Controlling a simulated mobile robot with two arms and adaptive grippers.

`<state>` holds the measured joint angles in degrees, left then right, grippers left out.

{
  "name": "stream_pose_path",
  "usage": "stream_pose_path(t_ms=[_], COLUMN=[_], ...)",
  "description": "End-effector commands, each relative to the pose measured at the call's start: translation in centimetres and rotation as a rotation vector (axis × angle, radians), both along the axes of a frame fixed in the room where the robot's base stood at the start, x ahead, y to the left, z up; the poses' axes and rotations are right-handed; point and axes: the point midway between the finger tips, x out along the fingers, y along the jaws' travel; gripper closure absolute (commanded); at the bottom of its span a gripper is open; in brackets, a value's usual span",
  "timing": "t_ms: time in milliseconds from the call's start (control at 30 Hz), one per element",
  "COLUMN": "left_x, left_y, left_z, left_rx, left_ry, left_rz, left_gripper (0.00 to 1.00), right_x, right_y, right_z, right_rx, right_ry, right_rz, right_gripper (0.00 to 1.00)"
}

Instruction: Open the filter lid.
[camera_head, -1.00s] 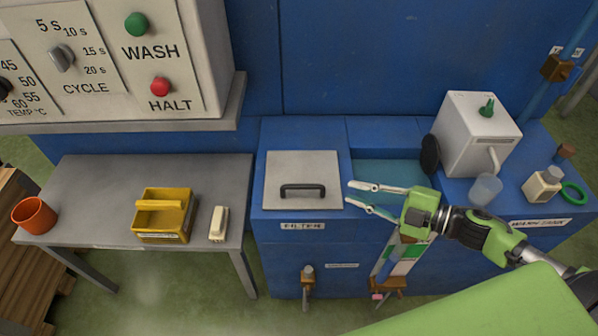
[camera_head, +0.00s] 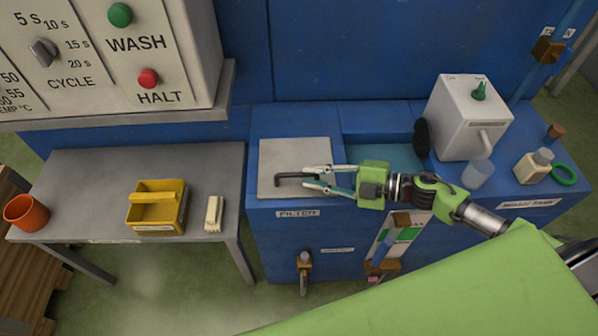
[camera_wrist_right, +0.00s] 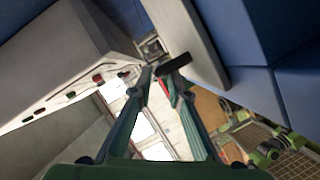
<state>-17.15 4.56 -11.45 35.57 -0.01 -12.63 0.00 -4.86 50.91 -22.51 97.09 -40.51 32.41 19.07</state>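The filter lid (camera_head: 290,152) is a flat grey plate lying closed on the blue housing, above the FILTER label (camera_head: 297,213). A black bar handle (camera_head: 290,178) stands near its front edge. My right gripper (camera_head: 317,178) reaches in from the right. Its fingers are apart, one to the back and one to the front of the handle's right end in the head view. In the right wrist view, the fingertips (camera_wrist_right: 158,78) are open, with the dark handle (camera_wrist_right: 175,66) by the right-hand one. Contact cannot be told.
The side table (camera_head: 90,175) holds a yellow caddy (camera_head: 157,208). A control panel (camera_head: 190,40) overhangs at upper left.

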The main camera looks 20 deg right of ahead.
Motion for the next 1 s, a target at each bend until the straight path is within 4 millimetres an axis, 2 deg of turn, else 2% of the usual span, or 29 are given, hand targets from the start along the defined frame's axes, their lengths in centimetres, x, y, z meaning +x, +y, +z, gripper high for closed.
stream_pose_path(t_ms=[100,300,633,667,700,733,1000], left_x=[0.2,0.2,0.1,0.1,0.0,0.0,0.0], left_y=[-0.1,-0.1,-0.1,-0.1,-0.1,-0.1,-0.1], left_z=[0.5,0.8,0.8,0.7,0.7,0.7,1.0], left_rx=[-0.002,-0.002,-0.001,-0.001,-0.001,-0.001,-0.001], left_ry=[-0.004,-0.004,-0.002,-0.001,-0.001,-0.001,0.000], left_rz=[0.000,0.000,0.000,0.000,0.000,0.000,0.000], left_gripper=[1.00,1.00,1.00,1.00,1.00,1.00,1.00], right_x=[1.1,2.2,2.4,2.4,2.4,2.4,2.4], right_y=[1.5,3.0,3.3,3.3,3.3,3.3,3.2], right_z=[-0.1,-0.7,-0.9,-0.9,-0.9,-0.9,-0.7], right_rx=[0.002,0.000,0.000,0.000,0.000,0.000,0.000], right_ry=[-0.002,-0.001,0.000,0.000,0.000,0.000,0.005], right_rz=[0.001,0.000,0.000,0.000,0.000,0.000,0.001], right_gripper=[0.84,0.84,0.84,0.86,0.97,1.00,1.00])
